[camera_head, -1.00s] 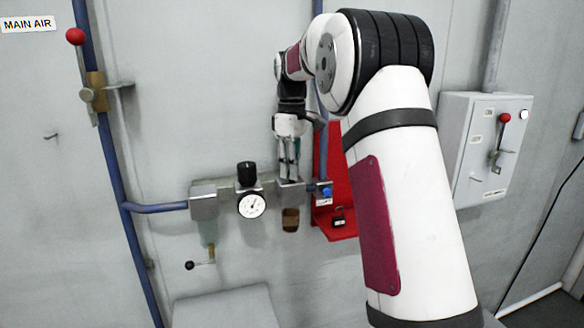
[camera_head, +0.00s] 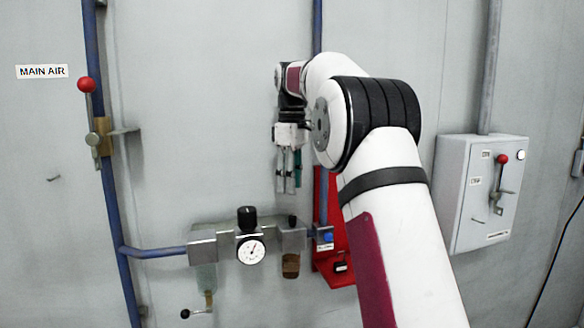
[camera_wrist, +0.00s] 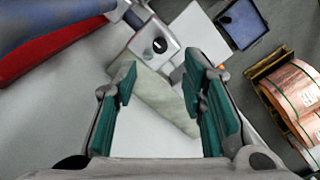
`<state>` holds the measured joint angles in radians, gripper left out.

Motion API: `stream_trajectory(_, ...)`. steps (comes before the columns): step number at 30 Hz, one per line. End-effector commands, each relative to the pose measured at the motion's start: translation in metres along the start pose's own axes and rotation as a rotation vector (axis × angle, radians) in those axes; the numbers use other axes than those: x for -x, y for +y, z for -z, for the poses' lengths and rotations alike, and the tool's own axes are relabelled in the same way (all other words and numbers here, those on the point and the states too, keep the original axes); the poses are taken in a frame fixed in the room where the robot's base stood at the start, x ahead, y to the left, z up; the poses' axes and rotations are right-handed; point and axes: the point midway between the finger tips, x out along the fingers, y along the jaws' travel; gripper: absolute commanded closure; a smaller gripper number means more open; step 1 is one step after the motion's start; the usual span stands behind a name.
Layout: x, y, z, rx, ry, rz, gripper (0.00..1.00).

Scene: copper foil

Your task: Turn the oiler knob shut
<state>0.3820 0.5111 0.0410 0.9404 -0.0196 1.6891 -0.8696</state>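The oiler (camera_head: 291,240) is the right-hand unit on the air line, a grey block with a brown bowl (camera_head: 291,265) beneath. Its small dark knob (camera_head: 292,220) stands on top. In the wrist view the knob (camera_wrist: 160,45) is a black disc with a pale mark on a light block, beyond and between the fingertips. My gripper (camera_head: 288,191) points down above the oiler, clear of the knob. Its green-padded fingers (camera_wrist: 158,85) are apart with nothing between them. The knob's exact turn is too small to tell.
Left of the oiler are a regulator with a black knob (camera_head: 247,218) and a gauge (camera_head: 251,251). A red panel (camera_head: 333,262) stands close on the right. A red-knobbed valve (camera_head: 86,85) is farther left, and a grey switch box (camera_head: 462,215) is on the right wall.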

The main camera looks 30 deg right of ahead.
Motion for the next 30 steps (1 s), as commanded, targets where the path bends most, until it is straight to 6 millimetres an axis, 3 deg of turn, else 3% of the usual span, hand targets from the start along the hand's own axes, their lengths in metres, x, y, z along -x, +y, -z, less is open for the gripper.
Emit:
stream_trajectory(3,0.017,0.000,0.001,0.000,0.001,-0.002,0.62)
stream_trajectory(10,0.034,0.000,0.001,0.001,0.001,-0.001,0.62)
stream_trajectory(30,0.038,-0.001,0.000,0.000,0.001,-0.001,0.62)
